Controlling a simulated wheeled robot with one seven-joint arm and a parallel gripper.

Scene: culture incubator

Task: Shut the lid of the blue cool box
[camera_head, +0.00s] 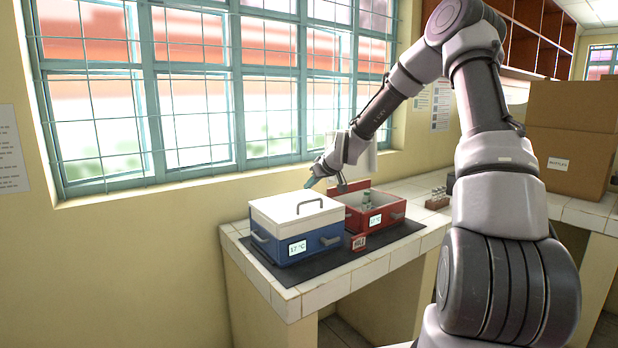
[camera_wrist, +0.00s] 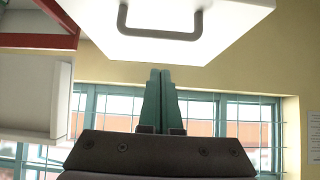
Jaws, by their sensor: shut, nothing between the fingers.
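The blue cool box (camera_head: 287,246) stands on a dark mat at the counter's left end. Its white lid (camera_head: 275,209) with a grey bar handle (camera_head: 310,204) lies flat across the top, and I see no gap at the front. In the wrist view the lid (camera_wrist: 225,22) and its handle (camera_wrist: 160,34) show at the top, close to my fingertips. My gripper (camera_head: 311,182) is shut and empty, with green fingers (camera_wrist: 160,98), just above or behind the lid's back edge. I cannot tell whether it touches the lid.
A red cool box (camera_head: 384,222) stands open just to the right, with bottles (camera_head: 367,201) inside. A white panel (camera_head: 366,158), perhaps its raised lid, stands behind it. The barred window (camera_head: 190,100) and wall lie behind. A small rack (camera_head: 437,199) and cardboard boxes (camera_head: 570,150) are further right.

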